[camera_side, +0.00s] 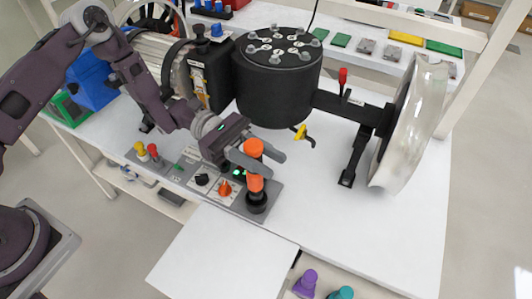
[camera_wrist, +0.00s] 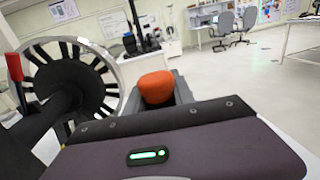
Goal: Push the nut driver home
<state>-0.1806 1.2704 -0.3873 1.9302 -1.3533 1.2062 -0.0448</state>
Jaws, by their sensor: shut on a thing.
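The nut driver (camera_side: 254,183) has an orange handle and stands upright on a grey panel (camera_side: 275,193) at the front of the bench. Its lower end meets a round black base (camera_side: 257,204) on the panel; whether it is fully seated cannot be told. My gripper (camera_side: 267,163) is shut on the orange handle, with a grey finger on each side. The handle's rounded top also shows between the fingers in the wrist view (camera_wrist: 157,86). The fingers hide the middle of the handle.
The panel also carries an orange knob (camera_side: 225,188), a black knob (camera_side: 202,180) and red and yellow buttons (camera_side: 153,150). A large black drum (camera_side: 277,90) stands behind, with an arm to a clear-rimmed wheel (camera_side: 412,125). The white bench is clear to the right.

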